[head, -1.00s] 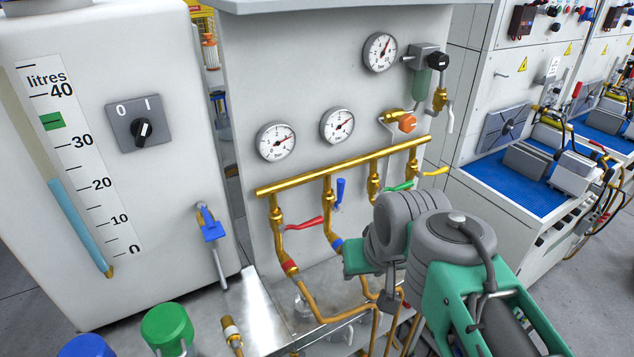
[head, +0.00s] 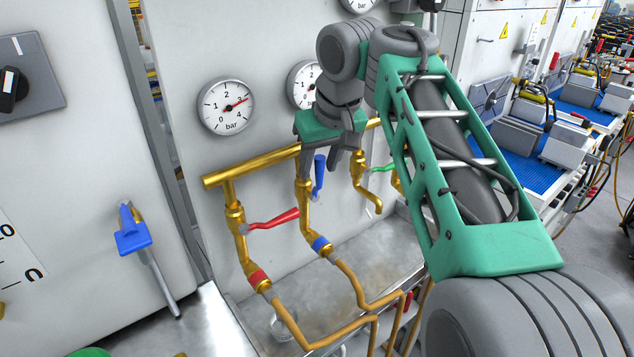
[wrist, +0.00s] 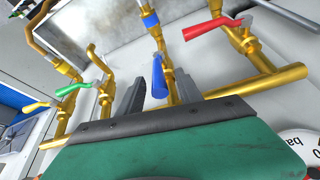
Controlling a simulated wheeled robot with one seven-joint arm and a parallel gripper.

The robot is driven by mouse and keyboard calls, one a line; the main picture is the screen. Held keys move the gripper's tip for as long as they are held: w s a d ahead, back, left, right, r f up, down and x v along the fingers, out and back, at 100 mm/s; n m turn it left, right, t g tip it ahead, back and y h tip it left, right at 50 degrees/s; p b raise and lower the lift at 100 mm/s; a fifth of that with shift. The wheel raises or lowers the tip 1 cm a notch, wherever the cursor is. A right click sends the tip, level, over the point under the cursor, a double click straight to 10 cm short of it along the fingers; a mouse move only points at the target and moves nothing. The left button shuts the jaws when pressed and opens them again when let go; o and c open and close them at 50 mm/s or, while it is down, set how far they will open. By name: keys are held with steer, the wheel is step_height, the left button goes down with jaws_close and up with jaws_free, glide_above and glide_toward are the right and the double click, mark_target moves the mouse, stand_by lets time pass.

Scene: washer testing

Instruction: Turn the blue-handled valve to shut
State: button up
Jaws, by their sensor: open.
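The blue-handled valve (head: 319,177) is on the brass branch with the blue band, under the horizontal manifold pipe. Its handle points up, roughly along its pipe. It also shows in the wrist view (wrist: 159,78). My gripper (head: 324,160) is open just above and around the handle's upper end. In the wrist view the blue handle appears between the two grey fingers of my gripper (wrist: 158,86), with gaps on both sides. I cannot tell whether a finger touches it or how deep it sits. My gripper's body hides part of the manifold in the head view.
A red-handled valve (head: 272,220) is to the left, its handle reaching toward the blue one. A green handle (head: 383,168) is to the right; a yellow handle (wrist: 36,107) shows in the wrist view. A separate blue-handled tap (head: 132,235) is on the white tank.

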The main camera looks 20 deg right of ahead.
steer(key=x, duration=0.2)
steer(key=shift+w+f, duration=0.15)
steer(key=shift+f, duration=0.25)
steer(key=shift+c, duration=0.5)
jaws_close()
stand_by(0.6)
